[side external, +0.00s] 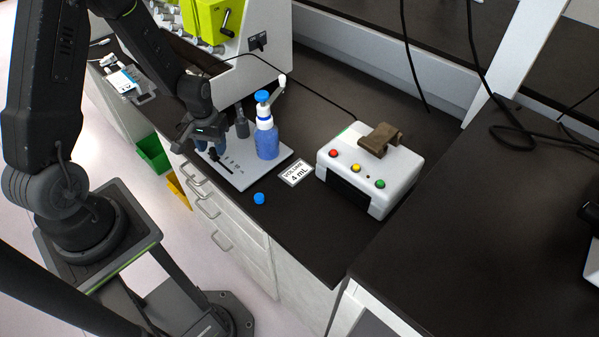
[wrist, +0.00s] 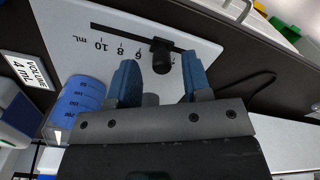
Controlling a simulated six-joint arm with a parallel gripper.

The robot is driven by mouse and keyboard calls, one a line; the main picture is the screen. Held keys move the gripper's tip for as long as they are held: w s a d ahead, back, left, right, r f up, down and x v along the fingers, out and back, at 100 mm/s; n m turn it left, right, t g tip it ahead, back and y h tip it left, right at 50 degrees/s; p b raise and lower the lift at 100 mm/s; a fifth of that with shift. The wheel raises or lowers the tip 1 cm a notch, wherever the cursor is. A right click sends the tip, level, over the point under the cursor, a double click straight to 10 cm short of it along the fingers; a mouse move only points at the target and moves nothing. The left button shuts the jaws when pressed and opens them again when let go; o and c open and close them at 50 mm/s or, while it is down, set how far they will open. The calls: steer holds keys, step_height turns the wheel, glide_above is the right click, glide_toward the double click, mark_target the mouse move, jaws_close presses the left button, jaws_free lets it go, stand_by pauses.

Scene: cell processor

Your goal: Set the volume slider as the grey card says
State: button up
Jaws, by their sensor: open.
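The card (side external: 296,173) reads "VOLUME 4 mL" and lies on the bench; it also shows at the left of the wrist view (wrist: 27,70). The white dispenser base (side external: 243,180) carries a dark slot with an mL scale. The black slider knob (wrist: 162,56) stands in this slot, past the 10 and 8 marks; I cannot read the mark beside it. My gripper (wrist: 160,80) is open, its blue fingers either side of the knob's line and apart from it. In the side view my gripper (side external: 209,143) hangs low over the base's left part.
A blue bottle (side external: 267,142) with a white pump stands on the base, close to my gripper. A blue cap (side external: 259,198) lies in front. A white box (side external: 375,190) with coloured buttons and a brown part on top stands right. Bench front is mostly clear.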

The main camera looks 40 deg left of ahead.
mark_target(213, 149)
steer(key=shift+r, duration=2.25)
steer(key=s+d+r+m+t, duration=0.2)
steer(key=d+r, duration=0.3)
steer(key=r, duration=0.5)
steer(key=s+d+r+m+t, duration=0.25)
steer(key=d+r, duration=0.35)
steer(key=r, duration=0.4)
steer(key=s+d+r+m+t, duration=0.1)
steer(key=s+d+r, duration=0.2)
steer(key=s+r, duration=0.2)
steer(key=shift+s+d, duration=0.35)
steer(key=shift+s, duration=0.85)
steer(key=shift+w+m, duration=0.15)
steer(key=shift+m, duration=0.1)
